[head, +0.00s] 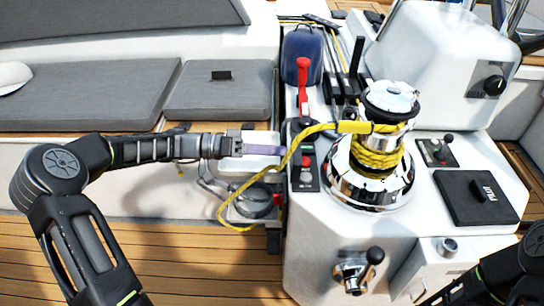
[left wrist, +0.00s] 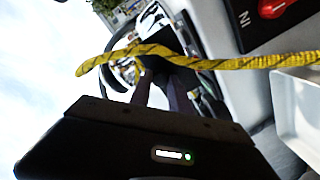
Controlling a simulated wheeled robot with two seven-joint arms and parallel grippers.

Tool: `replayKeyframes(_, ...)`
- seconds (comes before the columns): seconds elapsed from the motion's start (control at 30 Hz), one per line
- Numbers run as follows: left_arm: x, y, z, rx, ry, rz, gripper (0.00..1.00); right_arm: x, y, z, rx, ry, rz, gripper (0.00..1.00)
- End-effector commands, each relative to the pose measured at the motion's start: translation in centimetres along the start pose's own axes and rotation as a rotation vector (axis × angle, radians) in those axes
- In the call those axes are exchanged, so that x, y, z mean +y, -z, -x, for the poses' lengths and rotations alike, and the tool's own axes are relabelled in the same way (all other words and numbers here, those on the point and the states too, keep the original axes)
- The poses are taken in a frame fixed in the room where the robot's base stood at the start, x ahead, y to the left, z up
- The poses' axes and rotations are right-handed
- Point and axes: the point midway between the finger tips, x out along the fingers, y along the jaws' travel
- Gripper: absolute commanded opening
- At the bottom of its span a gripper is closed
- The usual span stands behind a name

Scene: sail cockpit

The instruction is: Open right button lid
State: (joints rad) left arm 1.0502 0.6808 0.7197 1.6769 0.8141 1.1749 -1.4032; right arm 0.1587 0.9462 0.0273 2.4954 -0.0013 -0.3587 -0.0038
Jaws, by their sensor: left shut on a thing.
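The dark button panel (head: 305,178) is on the left edge of the white console, with red parts and black parts on it. My left gripper (head: 277,150) reaches in from the left, and its purple-grey fingers end at the panel's left side, under the yellow rope. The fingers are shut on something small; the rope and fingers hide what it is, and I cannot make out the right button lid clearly. Only part of my right arm shows at the lower right of the head view.
A yellow rope (head: 258,180) loops from the chrome winch (head: 370,180) past my left fingers; it crosses the left wrist view (left wrist: 240,63). A red lever (head: 303,80) stands behind the panel. A winch handle (head: 357,268) is in front. Grey seats (head: 218,90) lie to the left.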

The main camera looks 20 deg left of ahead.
Motion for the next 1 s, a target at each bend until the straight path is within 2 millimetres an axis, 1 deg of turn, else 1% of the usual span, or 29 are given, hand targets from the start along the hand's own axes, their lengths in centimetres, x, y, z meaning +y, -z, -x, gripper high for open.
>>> replayKeyframes(0.03, -0.30, -0.19, 0.03, 0.012, -0.009, 0.001, 0.00, 0.18, 0.00, -0.47, 0.000, 0.000, 0.000, 0.62)
replayKeyframes(0.1, -0.29, -0.17, 0.01, 0.023, -0.020, 0.001, 0.00, 0.23, 0.00, -0.62, 0.000, 0.000, 0.000, 0.62)
replayKeyframes(0.57, -0.18, -0.13, -0.01, 0.033, -0.032, 0.001, 0.00, 0.25, -0.01, -0.69, 0.000, 0.000, 0.000, 0.62)
replayKeyframes(0.6, -0.17, -0.13, -0.02, 0.033, -0.032, 0.001, 0.25, 0.25, -0.01, -0.69, 0.000, 0.000, 0.000, 0.62)
replayKeyframes(0.7, -0.17, -0.15, -0.02, 0.033, -0.032, 0.001, 0.32, 0.25, -0.01, -0.69, 0.000, 0.000, 0.000, 0.62)
replayKeyframes(1.0, -0.18, -0.16, 0.22, 0.032, -0.032, 0.001, 0.32, 0.25, -0.01, -0.68, 0.000, 0.000, 0.000, 0.62)
